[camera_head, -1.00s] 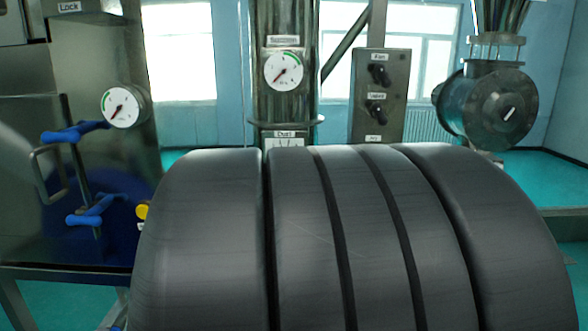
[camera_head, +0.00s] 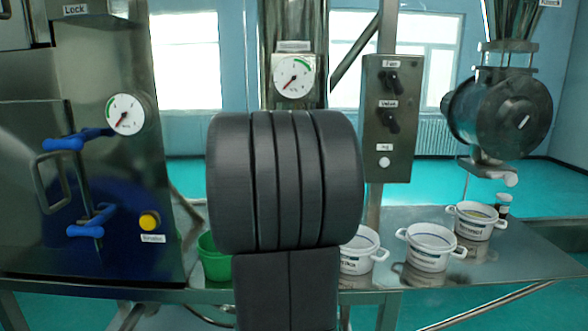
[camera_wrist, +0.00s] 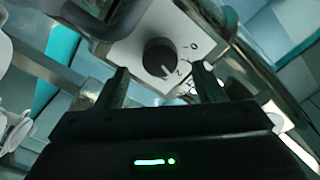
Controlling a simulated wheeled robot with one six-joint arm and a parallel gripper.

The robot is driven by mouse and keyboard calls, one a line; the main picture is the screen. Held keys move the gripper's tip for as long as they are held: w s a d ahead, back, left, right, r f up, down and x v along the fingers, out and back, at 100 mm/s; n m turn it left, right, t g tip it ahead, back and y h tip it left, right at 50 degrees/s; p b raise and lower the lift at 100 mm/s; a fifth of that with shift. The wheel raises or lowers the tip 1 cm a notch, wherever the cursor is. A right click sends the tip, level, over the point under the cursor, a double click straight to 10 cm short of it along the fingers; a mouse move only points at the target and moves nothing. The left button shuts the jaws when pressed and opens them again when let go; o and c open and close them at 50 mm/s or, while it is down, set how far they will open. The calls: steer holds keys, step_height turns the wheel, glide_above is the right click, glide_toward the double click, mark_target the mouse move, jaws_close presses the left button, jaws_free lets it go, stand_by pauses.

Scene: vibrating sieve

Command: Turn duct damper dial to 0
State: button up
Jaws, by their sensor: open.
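The duct damper dial (camera_wrist: 158,57) is a round black knob on a white plate (camera_wrist: 125,45) in the wrist view. Its white pointer mark aims to the lower right, away from the 0 printed at the plate's right side. My gripper (camera_wrist: 160,70) is open, with one dark finger to each side of the knob in the picture. I cannot tell whether the fingers touch it. In the head view my dark arm hides the dial and the gripper.
A grey switch box (camera_head: 390,115) with two black knobs stands right of my arm. A pressure gauge (camera_head: 293,76) is above it. White buckets (camera_head: 431,262) and a green bucket (camera_head: 216,266) stand on the steel table (camera_head: 520,257). A steel cabinet (camera_head: 85,180) with blue handles is at left.

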steer(key=shift+w+p, duration=0.5)
steer(key=shift+w, duration=2.05)
steer(key=c, duration=1)
